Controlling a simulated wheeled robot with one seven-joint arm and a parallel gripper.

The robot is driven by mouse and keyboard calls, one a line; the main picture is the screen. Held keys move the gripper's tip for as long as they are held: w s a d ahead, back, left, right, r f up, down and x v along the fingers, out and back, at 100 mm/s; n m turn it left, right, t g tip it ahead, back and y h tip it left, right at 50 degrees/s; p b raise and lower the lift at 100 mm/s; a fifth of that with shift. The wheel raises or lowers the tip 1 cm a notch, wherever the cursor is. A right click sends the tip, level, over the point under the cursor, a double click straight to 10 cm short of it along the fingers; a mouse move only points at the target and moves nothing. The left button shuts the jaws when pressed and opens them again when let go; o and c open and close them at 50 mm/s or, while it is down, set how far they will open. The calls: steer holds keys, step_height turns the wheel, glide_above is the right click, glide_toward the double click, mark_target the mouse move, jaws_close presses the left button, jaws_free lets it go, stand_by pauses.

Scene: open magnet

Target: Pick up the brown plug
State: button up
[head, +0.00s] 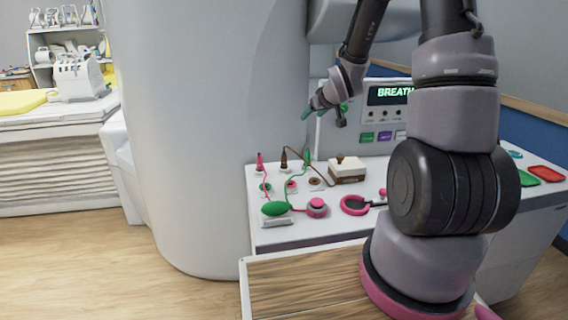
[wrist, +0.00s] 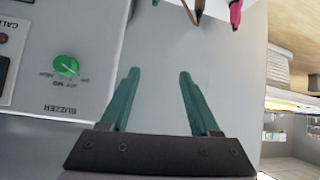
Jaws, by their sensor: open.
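The brown plug (head: 284,160) stands upright near the back left of the white console, between the pink plug (head: 260,162) and the green plug (head: 307,158). A brown cord runs from it toward a white and brown box. In the wrist view the brown plug (wrist: 199,9) is at the top edge, partly cut off, beyond and right of the fingertips, with the pink plug (wrist: 236,12) beside it. My gripper (head: 322,113) is above the console, higher than the plugs and slightly to their right. Its teal fingers (wrist: 160,75) are apart with nothing between them.
The white and brown box (head: 347,171), green bulb (head: 275,209) and pink ring (head: 354,205) lie on the console. A display panel (head: 388,97) stands behind my gripper. The wrist view shows a green buzzer knob (wrist: 66,65). The large white scanner wall (head: 195,130) rises at left.

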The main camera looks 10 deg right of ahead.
step_height(320, 180, down, 8)
steer(key=w+a+n+y, duration=0.1)
steer(key=w+a+y, duration=0.1)
steer(key=n+t+y, duration=0.1)
steer(key=t+y, duration=0.1)
glide_toward(285, 156)
steer(key=w+f, duration=0.1)
steer(key=w, duration=0.2)
steer(key=shift+w+a+f, duration=0.25)
steer(key=shift+a+f, duration=0.05)
steer(key=shift+a, duration=0.4)
steer(key=x, duration=1)
steer(key=shift+d+f, duration=0.1)
steer(key=shift+f, duration=0.05)
jaws_close()
